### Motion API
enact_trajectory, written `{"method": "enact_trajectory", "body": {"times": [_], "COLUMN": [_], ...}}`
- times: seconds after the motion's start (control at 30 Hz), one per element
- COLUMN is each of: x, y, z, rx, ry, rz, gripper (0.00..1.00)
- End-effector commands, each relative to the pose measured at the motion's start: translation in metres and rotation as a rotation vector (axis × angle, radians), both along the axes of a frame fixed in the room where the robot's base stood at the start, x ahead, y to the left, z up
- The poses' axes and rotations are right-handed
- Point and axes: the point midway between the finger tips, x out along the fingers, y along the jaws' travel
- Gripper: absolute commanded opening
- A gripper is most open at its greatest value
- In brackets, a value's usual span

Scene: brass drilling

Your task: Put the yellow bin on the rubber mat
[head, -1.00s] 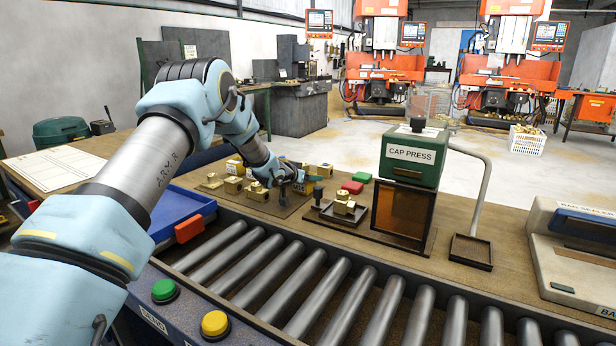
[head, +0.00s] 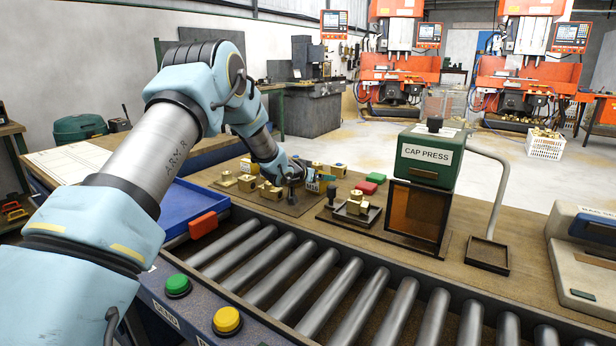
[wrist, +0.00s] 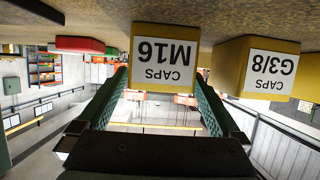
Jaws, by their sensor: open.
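In the upside-down wrist view, a yellow bin (wrist: 163,58) labelled CAPS M16 shows between the fingertips of my gripper (wrist: 160,82). The fingers are open; I cannot tell whether they touch the bin. A second yellow bin (wrist: 262,68), labelled CAPS G3/8, is beside it on the right. In the head view, my gripper (head: 312,184) is low over the bench, among small yellow bins and brass parts, and its fingers are partly hidden. A dark flat mat (head: 290,209), which may be the rubber mat, lies left of and in front of the gripper with brass fittings on it.
Red and green blocks (head: 367,187) lie right of my gripper. The roller conveyor (head: 300,275) runs along the front. A blue tray (head: 190,205) is at left.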

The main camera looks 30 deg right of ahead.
Motion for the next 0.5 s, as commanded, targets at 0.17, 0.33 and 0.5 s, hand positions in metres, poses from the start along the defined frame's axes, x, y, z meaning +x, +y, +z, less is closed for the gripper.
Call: {"method": "enact_trajectory", "body": {"times": [0.17, 0.33, 0.5], "x": [-0.016, -0.031, -0.040], "y": [0.031, 0.056, 0.072], "z": [0.014, 0.026, 0.033], "rx": [-0.001, 0.000, 0.000], "ry": [-0.001, -0.002, 0.000], "rz": [0.001, 0.001, 0.000], "gripper": [1.00, 1.00, 1.00]}}
